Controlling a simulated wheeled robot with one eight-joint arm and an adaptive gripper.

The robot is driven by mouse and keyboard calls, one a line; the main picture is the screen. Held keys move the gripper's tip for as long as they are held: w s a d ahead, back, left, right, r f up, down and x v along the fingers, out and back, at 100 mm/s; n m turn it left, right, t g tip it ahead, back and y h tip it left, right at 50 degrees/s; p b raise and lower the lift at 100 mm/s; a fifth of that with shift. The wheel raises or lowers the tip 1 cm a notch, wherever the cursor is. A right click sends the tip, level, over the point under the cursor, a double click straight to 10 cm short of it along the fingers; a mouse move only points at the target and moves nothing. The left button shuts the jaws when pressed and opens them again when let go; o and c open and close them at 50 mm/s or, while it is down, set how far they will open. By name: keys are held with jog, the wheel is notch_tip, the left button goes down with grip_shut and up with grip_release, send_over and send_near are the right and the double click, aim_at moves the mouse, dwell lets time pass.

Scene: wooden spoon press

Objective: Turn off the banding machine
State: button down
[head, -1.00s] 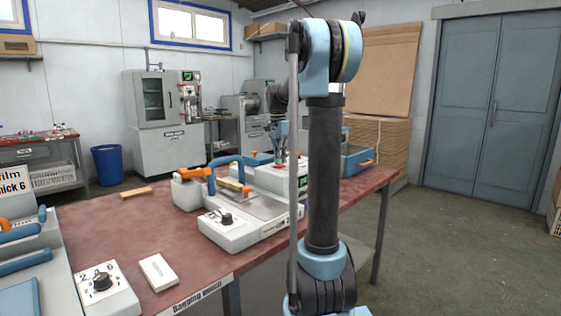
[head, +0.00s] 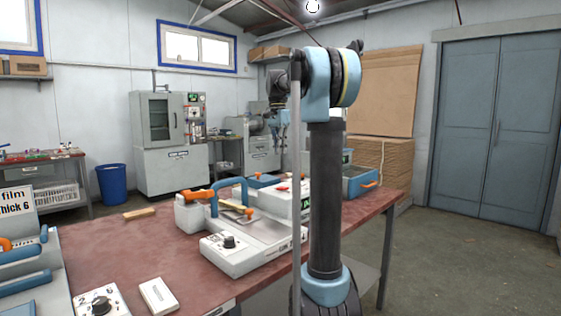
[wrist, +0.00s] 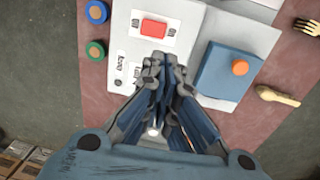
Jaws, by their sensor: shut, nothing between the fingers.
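The banding machine appears to be the white unit on the bench. In the wrist view its pale top (wrist: 238,32) carries a red switch (wrist: 154,28) on a white plate, with small printed labels beside it. A blue block with an orange knob (wrist: 240,68) is at its right. My gripper (wrist: 162,62) is shut and empty. Its fingertips show just below the red switch in the wrist view; I cannot tell whether they touch the machine. In the head view my arm hides part of the machine, and a small red spot, seemingly the switch (head: 283,188), shows on it.
The red bench top (head: 105,250) also bears a white press with a dial (head: 229,241), a white box (head: 158,295) and a wooden block (head: 139,214). The wrist view shows a wooden spoon (wrist: 278,97), a fork (wrist: 307,27), and blue (wrist: 96,12) and green (wrist: 95,50) rings.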

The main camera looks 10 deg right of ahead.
aim_at(282, 188)
jog(key=shift+r, duration=0.4)
jog(key=shift+s+d+r+g, duration=0.2)
jog(key=shift+s+r+g, duration=0.1)
jog(key=shift+s, duration=0.3)
jog(key=shift+f, duration=0.15)
jog(key=f, duration=0.4)
jog(key=s+d+f, duration=0.1)
jog(key=f, duration=0.8)
jog(key=shift+s+d+f, duration=0.15)
jog(key=shift+s+f, duration=0.2)
jog(key=shift+s, duration=0.05)
